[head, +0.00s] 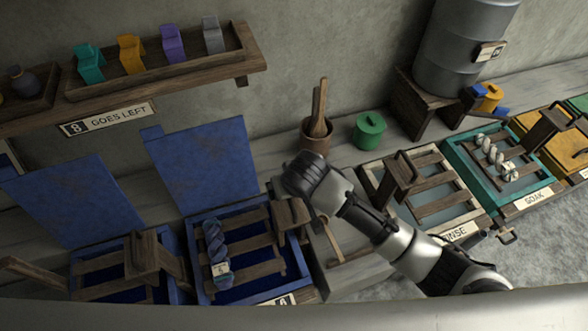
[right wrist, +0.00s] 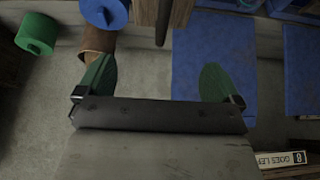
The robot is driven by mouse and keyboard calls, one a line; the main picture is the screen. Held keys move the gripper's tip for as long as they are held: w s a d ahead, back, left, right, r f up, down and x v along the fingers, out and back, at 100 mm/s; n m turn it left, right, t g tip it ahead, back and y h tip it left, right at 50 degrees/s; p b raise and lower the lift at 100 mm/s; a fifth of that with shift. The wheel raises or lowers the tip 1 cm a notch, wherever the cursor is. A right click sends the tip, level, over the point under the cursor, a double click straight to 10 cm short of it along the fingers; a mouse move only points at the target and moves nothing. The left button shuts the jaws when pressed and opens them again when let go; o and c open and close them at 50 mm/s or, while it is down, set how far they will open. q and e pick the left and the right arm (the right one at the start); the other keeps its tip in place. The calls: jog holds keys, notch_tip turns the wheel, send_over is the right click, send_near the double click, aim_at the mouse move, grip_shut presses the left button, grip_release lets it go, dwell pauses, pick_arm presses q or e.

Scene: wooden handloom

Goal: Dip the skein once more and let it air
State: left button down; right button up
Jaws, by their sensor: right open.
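A twisted blue-grey skein (head: 215,252) with a small pale tag lies on the wooden slats across a blue vat (head: 304,270), in the head view. My right gripper (right wrist: 158,82) shows two green fingers set wide apart with nothing between them in the right wrist view. In the head view its dark hand is above and to the right of the skein, apart from it, close to a wooden block at the vat's edge; its fingertips are hidden. My left gripper is not in view. A pale, dark-banded bundle (head: 493,150) lies on the teal vat (head: 463,170).
Another blue vat (head: 178,292) stands left, with raised blue lids (head: 205,165) behind. A rinse vat (head: 430,180) is right. A brown pot of sticks (head: 315,138) and green can (head: 370,130) stand near the wall. A shelf (head: 160,78) holds coloured packets.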

aim_at(290, 199)
jog(key=shift+w+a+r, duration=0.2)
jog(key=shift+a+r, duration=0.1)
jog(key=shift+r, duration=0.4)
jog(key=shift+w+d+f, duration=0.1)
jog(key=shift+f, duration=4.2)
jog(key=shift+f, duration=0.2)
